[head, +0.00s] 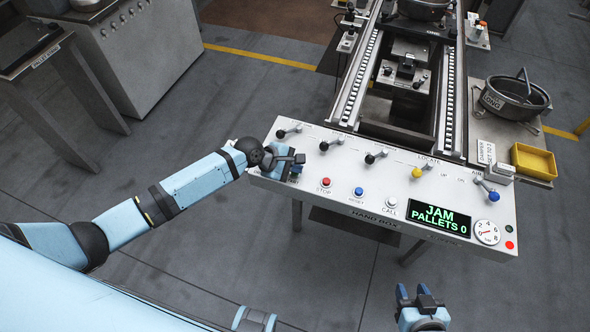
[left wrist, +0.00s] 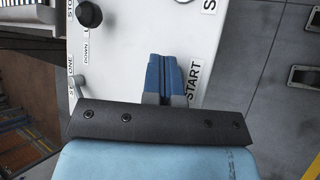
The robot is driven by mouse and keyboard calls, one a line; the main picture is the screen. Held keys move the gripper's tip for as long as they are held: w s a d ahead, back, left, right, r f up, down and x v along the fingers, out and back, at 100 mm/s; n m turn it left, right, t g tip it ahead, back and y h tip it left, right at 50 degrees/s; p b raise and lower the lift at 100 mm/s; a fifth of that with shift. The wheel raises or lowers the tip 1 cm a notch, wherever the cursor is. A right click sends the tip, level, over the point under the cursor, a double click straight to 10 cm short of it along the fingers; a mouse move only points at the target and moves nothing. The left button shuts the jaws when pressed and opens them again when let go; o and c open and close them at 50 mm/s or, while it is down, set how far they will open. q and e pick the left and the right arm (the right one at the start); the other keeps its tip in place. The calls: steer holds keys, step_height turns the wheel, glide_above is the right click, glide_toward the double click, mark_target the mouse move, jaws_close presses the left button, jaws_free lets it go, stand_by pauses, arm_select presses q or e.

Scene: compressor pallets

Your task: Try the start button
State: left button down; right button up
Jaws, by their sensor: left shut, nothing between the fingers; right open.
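The white control panel (head: 340,200) fills the middle of the head view, lettered HAND BOX on its front edge. My left gripper (head: 296,171) is over its left front corner, left of the red STOP button (head: 325,183). In the left wrist view, its blue fingers (left wrist: 168,65) are together and empty, beside the START lettering (left wrist: 194,80). The start button itself is hidden behind the gripper, so I cannot tell whether the fingers touch it. My right gripper (head: 420,292) is open and empty, low in front of the panel.
A blue RESET button (head: 358,192) and a white CALL button (head: 391,203) follow to the right. The display (head: 438,217) reads JAM, PALLETS 0. A yellow bin (head: 534,161) is at right.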

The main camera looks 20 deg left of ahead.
stand_by(0.4)
arm_select(q)
steer(key=shift+r+p, duration=0.85)
steer(key=shift+p, duration=0.35)
steer(key=shift+r, duration=0.1)
step_height(320, 180, up, 5)
steer(key=p, duration=0.6)
